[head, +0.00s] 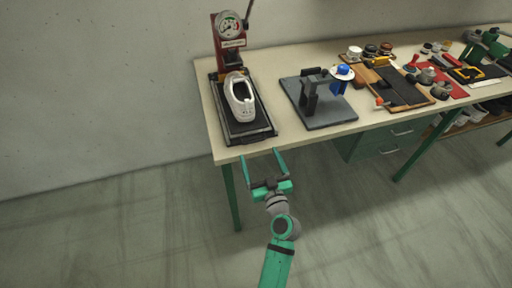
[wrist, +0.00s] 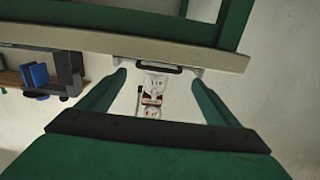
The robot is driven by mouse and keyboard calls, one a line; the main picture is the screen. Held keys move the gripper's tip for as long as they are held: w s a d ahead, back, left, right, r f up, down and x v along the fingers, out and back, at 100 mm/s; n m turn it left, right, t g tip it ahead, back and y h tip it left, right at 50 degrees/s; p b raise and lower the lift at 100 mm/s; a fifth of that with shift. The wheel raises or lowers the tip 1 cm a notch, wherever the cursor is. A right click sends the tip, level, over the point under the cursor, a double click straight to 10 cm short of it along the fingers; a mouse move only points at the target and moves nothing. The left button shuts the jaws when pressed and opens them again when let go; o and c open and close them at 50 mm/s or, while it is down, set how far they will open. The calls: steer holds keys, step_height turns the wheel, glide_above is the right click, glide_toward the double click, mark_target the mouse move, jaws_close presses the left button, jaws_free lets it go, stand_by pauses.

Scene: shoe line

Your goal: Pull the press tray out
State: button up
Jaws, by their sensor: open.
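The press (head: 230,62) with a dial gauge stands at the table's left back corner. Its dark press tray (head: 262,128) lies on the table in front of it, reaching close to the front edge. A white shoe (head: 240,97) sits on the tray. My gripper (head: 261,156) is open and empty, just off the table's front edge, facing the tray. In the wrist view, a dark handle (wrist: 150,68) shows between the fingertips (wrist: 158,74), apart from both; its depth is hard to tell. The white shoe also shows beyond it (wrist: 154,82).
A black stand on a dark plate (head: 325,112) is right of the tray, with a blue and white piece (head: 342,73) behind it. Tool boards (head: 400,88) and small parts fill the right. The table edge (head: 300,141) and a green leg (head: 230,197) are near my gripper.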

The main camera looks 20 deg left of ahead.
mark_target(256, 151)
steer(key=shift+x, duration=2.6)
steer(key=shift+c, duration=0.7)
